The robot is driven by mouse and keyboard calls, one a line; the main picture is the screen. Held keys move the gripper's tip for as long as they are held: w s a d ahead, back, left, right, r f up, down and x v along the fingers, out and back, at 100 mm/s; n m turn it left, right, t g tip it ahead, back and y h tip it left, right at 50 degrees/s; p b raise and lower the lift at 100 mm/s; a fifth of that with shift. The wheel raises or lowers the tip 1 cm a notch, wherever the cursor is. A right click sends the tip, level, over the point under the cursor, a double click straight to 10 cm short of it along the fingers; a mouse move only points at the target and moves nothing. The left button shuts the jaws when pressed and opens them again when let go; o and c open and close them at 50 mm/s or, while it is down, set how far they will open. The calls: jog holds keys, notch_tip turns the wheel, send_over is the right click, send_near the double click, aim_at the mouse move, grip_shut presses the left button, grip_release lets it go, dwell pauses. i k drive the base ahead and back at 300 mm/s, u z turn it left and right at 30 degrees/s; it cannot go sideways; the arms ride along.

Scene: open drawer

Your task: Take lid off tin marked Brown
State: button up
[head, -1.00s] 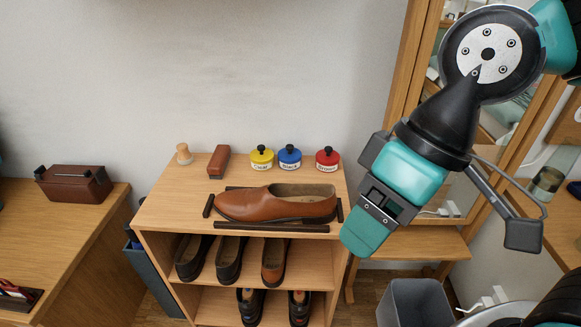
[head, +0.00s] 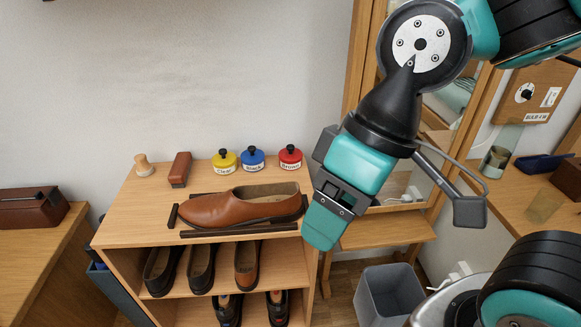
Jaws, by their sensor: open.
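The red tin marked Brown (head: 290,163) stands at the back right of the shelf top, with its red lid (head: 290,153) and black knob on it. To its left stand a blue tin (head: 252,164), its label too small to read surely, and a yellow tin (head: 224,165) marked Clear, both lidded. My gripper (head: 322,232) points down, in front and to the right of the red tin, apart from it, beside the shelf's right edge. It is open, and I see nothing held in it.
A brown shoe (head: 240,208) lies between dark bars on the shelf top (head: 130,215), in front of the tins. A brush (head: 180,169) and a wooden knob (head: 144,166) stand at the back left. A grey bin (head: 390,295) stands on the floor at right.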

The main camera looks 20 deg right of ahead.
aim_at(289, 154)
jog(key=u, duration=2.25)
jog(key=i, duration=1.35)
jog(key=z, duration=2.8)
